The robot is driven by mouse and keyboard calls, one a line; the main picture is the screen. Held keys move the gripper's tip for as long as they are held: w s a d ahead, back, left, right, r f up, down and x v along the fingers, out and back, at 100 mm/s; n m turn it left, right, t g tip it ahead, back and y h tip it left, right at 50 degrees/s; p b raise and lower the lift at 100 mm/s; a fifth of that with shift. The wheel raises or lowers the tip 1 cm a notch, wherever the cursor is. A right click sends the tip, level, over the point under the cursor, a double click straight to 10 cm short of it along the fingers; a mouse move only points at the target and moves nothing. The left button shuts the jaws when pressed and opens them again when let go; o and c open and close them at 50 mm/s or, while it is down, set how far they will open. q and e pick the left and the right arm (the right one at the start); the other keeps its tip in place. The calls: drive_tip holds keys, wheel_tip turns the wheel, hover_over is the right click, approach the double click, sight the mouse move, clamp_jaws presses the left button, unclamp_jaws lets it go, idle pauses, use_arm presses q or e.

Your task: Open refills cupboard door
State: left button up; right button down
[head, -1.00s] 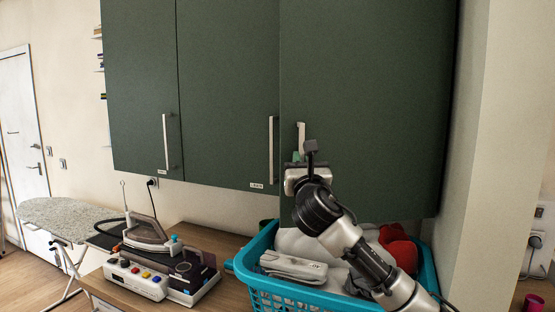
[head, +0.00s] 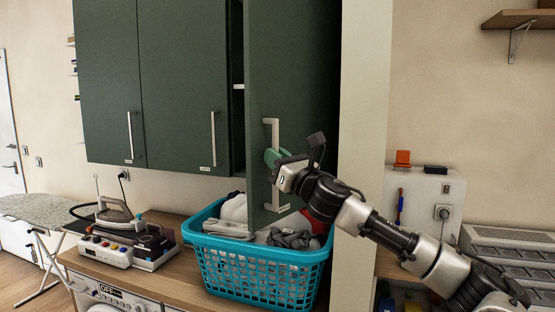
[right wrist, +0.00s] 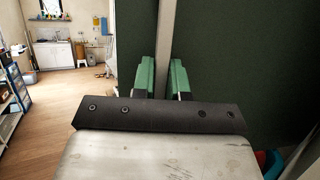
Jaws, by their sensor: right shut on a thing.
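The dark green rightmost cupboard door (head: 292,70) stands partly open, with a dark gap along its left edge. Its pale vertical bar handle (head: 272,190) has a small label below it, too small to read. My right gripper (head: 272,158), with green fingertips, is shut on this handle at mid-height. In the right wrist view, the green fingers (right wrist: 161,78) lie on both sides of the pale handle bar (right wrist: 166,45), with the green door panel to the right. My left gripper is not in view.
A turquoise laundry basket (head: 262,250) with laundry stands on the wooden counter below the door. An iron station (head: 125,245) is to its left. Two shut green doors (head: 180,70) are on the left. A pale wall edge (head: 362,80) stands to the right.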

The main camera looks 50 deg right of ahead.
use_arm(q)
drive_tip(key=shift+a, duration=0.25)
use_arm(e)
drive_tip(key=shift+s, duration=0.25)
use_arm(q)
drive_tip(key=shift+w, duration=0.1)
use_arm(e)
drive_tip(key=c, duration=1.2)
unclamp_jaws()
drive_tip(key=shift+o, duration=0.2)
